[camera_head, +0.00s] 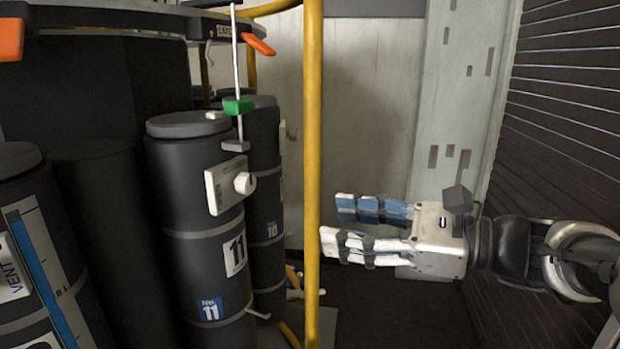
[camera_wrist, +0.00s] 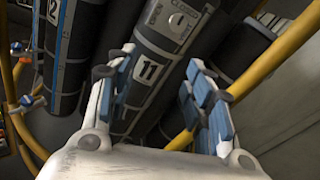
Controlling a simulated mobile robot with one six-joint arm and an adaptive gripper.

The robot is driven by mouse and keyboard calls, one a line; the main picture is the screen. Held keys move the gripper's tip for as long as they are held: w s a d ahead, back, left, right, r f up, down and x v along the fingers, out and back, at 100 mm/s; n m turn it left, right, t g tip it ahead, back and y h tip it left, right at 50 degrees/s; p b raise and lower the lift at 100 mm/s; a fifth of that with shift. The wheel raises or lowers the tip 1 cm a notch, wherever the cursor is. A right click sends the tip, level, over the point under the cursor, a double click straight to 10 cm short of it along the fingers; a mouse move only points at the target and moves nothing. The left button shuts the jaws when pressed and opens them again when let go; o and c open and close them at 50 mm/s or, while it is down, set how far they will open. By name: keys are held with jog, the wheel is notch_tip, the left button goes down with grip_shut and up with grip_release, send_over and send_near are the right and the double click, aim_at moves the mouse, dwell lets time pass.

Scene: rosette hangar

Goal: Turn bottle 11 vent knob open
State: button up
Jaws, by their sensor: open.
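Bottle 11 (camera_head: 180,200) is a dark upright cylinder with a white 11 label, left of centre in the head view. Its vent knob (camera_head: 244,183) is a small white round piece on a pale plate (camera_head: 218,190) on the bottle's side. In the wrist view, bottle 11 (camera_wrist: 146,92) runs diagonally, and the knob (camera_wrist: 176,20) shows near the top beside "CLOSED" lettering. My gripper (camera_head: 333,222) is open and empty, to the right of the knob and somewhat lower, apart from it. Its blue and white fingers (camera_wrist: 162,60) spread below the knob in the wrist view.
A yellow post (camera_head: 313,150) stands between my gripper and bottle 11 in the head view. Bottle 10 (camera_head: 264,210) is behind bottle 11. A thin white rod with a green piece (camera_head: 238,107) hangs above the knob. A dark slatted wall (camera_head: 560,130) is at right.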

notch_tip(320, 180, up, 2)
jog(key=w, duration=0.1)
send_near(251, 185)
jog(key=shift+m+t+y, duration=0.3)
jog(key=shift+m+y, duration=0.1)
jog(key=x, duration=0.9)
jog(key=shift+f, duration=0.4)
jog(key=shift+s, duration=0.1)
jog(key=shift+c, duration=0.3)
jog(key=c, duration=1)
